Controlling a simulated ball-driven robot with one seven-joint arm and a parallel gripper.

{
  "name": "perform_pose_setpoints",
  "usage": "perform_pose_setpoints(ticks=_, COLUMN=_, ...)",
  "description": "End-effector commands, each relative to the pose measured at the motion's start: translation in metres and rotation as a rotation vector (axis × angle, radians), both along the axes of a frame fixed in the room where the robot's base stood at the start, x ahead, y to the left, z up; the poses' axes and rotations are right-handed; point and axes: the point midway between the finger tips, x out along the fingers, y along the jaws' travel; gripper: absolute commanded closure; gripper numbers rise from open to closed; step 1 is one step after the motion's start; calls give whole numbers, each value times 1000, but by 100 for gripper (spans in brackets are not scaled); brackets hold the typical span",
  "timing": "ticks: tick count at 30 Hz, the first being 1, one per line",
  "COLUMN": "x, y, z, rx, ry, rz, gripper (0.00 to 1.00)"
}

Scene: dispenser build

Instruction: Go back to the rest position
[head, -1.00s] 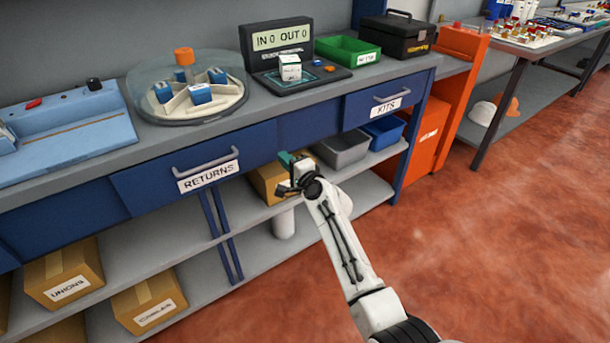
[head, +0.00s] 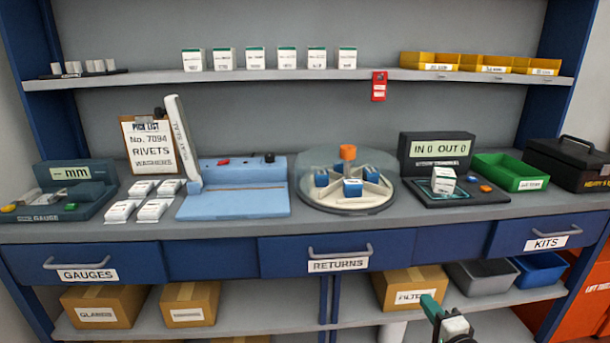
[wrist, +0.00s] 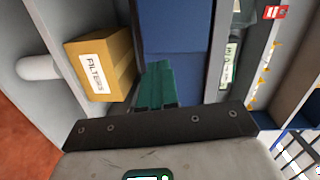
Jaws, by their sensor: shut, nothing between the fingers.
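My gripper (head: 430,304) shows at the bottom right of the head view, in front of the lower shelf and below the worktop, near the FILTERS box (head: 409,288). In the wrist view its green fingers (wrist: 156,86) are together with nothing between them. The FILTERS box also shows in the wrist view (wrist: 103,66), to the left of the fingers and apart from them. The rest of my arm is mostly out of the head view.
The RETURNS drawer (head: 337,254) and KITS drawer (head: 545,235) are closed. Grey and blue bins sit below.

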Motion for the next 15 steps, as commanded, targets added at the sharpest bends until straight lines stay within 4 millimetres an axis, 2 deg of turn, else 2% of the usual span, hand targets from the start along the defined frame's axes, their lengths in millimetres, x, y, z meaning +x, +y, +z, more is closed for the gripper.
perform_pose_setpoints(ticks=3, x=-41, y=36, z=-15, rx=-201, ry=146, rz=142, gripper=100)
perform_pose_setpoints(ticks=5, x=-72, y=54, z=-26, rx=-333, ry=242, rz=233, gripper=100)
perform_pose_setpoints(ticks=7, x=-113, y=70, z=-39, rx=-486, ry=358, rz=344, gripper=100)
perform_pose_setpoints(ticks=11, x=-197, y=85, z=-53, rx=-743, ry=574, rz=552, gripper=100)
perform_pose_setpoints(ticks=12, x=-226, y=87, z=-54, rx=-812, ry=642, rz=616, gripper=100)
perform_pose_setpoints(ticks=15, x=-292, y=84, z=-49, rx=-958, ry=801, rz=763, gripper=100)
